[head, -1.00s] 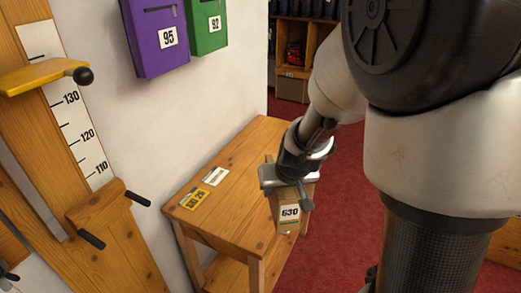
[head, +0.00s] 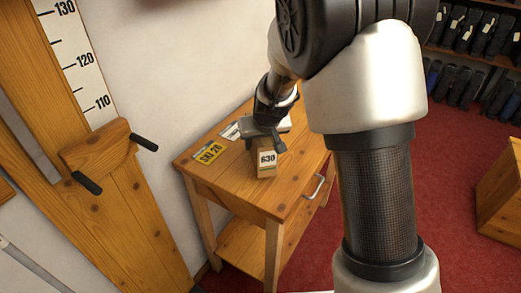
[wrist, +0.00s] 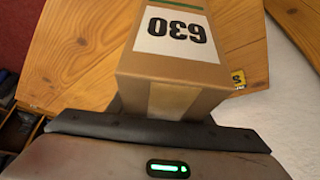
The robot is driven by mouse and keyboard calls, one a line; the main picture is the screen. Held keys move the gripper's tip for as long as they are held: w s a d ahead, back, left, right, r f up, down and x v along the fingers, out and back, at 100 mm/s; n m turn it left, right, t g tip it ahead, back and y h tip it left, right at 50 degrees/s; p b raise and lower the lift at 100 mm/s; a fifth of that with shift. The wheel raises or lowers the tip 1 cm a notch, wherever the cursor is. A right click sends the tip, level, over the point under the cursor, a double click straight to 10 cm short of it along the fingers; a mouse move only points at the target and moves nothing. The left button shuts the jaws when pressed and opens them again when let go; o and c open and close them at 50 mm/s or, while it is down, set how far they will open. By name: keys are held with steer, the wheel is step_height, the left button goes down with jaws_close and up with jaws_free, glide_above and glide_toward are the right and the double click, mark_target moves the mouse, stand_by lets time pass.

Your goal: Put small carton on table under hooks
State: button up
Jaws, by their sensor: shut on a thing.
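The small carton (head: 266,163) is a brown box with a white "630" label. My gripper (head: 263,138) is shut on its upper end. In the head view it appears over the front part of the wooden table (head: 225,190); I cannot tell whether its base touches the top. In the wrist view the carton (wrist: 180,70) extends away from the dark jaw (wrist: 160,128), with table wood (wrist: 85,50) behind it. No wall hooks show clearly; my arm hides part of the table's back right.
A yellow "SKI 26" card (head: 208,153) and a white card (head: 231,131) lie left of the carton. A height gauge (head: 90,70) with black-tipped pegs stands at left. Red floor (head: 465,155) is open at right.

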steer(key=shift+f, duration=1.45)
steer(key=shift+f+b, duration=0.15)
steer(key=shift+b, duration=0.2)
steer(key=o, duration=1.2)
